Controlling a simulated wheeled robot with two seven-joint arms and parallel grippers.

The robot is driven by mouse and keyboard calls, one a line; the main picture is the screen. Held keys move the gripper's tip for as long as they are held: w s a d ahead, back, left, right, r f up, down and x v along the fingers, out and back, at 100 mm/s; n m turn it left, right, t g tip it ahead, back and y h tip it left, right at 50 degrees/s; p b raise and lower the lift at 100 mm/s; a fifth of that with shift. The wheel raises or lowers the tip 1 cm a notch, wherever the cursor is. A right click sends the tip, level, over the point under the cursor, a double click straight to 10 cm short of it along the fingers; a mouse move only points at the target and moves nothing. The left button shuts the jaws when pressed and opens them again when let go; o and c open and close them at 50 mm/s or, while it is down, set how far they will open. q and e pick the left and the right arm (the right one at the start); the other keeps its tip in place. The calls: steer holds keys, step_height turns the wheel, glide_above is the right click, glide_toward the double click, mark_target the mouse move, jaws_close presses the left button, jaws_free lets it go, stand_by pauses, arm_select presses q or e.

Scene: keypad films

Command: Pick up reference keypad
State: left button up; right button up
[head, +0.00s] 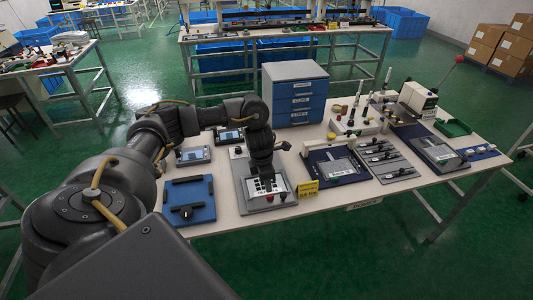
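A pale keypad with dark keys (277,187) lies on a grey base plate (285,204) near the front middle of the table. A small label shows on its face, too small to read surely; I take it as the reference keypad. My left gripper (264,176) points down right over the keypad and hides its upper part. I cannot tell whether the fingers touch the keypad or how far apart they are. My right gripper is not in view.
On the white table, a blue fixture (187,213) and small screen devices (193,155) lie left. A blue drawer cabinet (297,103) is behind. Several fixtures, including a dark blue one (318,157), crowd the right.

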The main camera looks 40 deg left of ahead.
mark_target(270, 196)
arm_select(q)
step_height(270, 196, down, 2)
steer(key=shift+w, duration=0.1)
steer(key=shift+d+f, duration=0.15)
steer(key=shift+f, duration=0.15)
steer(key=f, duration=0.1)
steer(key=f+p, duration=0.1)
steer(key=f, duration=0.1)
steer(key=shift+w+d+f+p, duration=0.15)
steer(key=shift+w+f+p, duration=0.1)
steer(key=shift+f+p, duration=0.1)
steer(key=shift+w+f, duration=0.1)
steer(key=shift+f, duration=0.3)
jaws_close()
